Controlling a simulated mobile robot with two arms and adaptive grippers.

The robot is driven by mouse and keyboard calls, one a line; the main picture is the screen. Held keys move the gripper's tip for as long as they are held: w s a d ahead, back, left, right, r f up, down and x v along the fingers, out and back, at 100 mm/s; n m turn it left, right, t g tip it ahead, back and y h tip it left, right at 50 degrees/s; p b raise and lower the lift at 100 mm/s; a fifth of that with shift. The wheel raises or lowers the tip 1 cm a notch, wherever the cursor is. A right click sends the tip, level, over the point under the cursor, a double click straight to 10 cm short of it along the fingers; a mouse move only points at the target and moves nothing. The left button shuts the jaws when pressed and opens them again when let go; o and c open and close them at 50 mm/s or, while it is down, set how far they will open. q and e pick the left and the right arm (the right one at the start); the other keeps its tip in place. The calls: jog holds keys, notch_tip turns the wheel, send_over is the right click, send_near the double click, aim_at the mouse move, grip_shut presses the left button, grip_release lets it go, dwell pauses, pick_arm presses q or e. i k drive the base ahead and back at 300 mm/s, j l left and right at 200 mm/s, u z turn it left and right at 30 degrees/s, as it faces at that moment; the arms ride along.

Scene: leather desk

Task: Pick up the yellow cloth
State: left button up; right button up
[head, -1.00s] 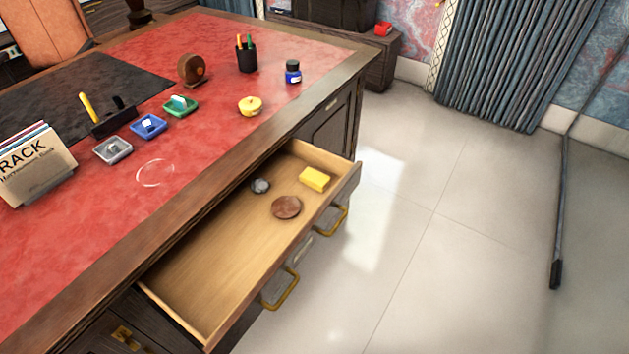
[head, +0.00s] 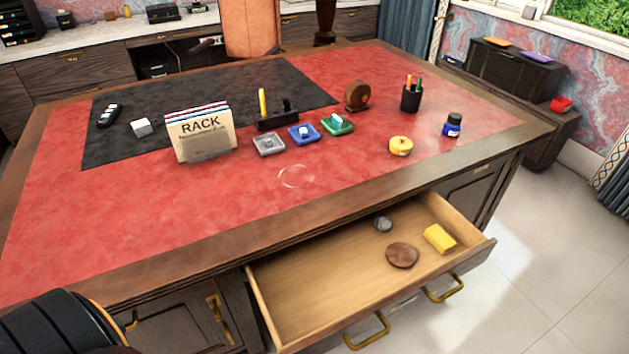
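No thing in view is plainly a yellow cloth. A yellow block-like piece (head: 439,240) lies in the right part of the open drawer (head: 300,290); I cannot tell whether it is folded cloth or a sponge. A small flat orange-yellow piece (head: 536,56) lies on the dark cabinet at the back right, too small to make out, near a flat purple piece (head: 497,42). Neither gripper is in view; only a dark rounded part of my own arm shows at the lower left.
A brown disc (head: 402,255) and a grey lump (head: 383,224) share the drawer. On the red-topped desk stand a rack of papers (head: 200,135), small trays (head: 304,134), a pen cup (head: 411,98), a yellow round item (head: 401,146) and an ink bottle (head: 453,125). Floor is clear at right.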

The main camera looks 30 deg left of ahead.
aim_at(438, 238)
jog(key=i+l+u, duration=0.1)
jog(key=l+u, duration=0.15)
jog(key=u, duration=0.15)
jog(key=l+u, duration=0.35)
jog(key=i+l+u, duration=0.1)
jog(key=l+u, duration=0.3)
jog(key=j, duration=0.1)
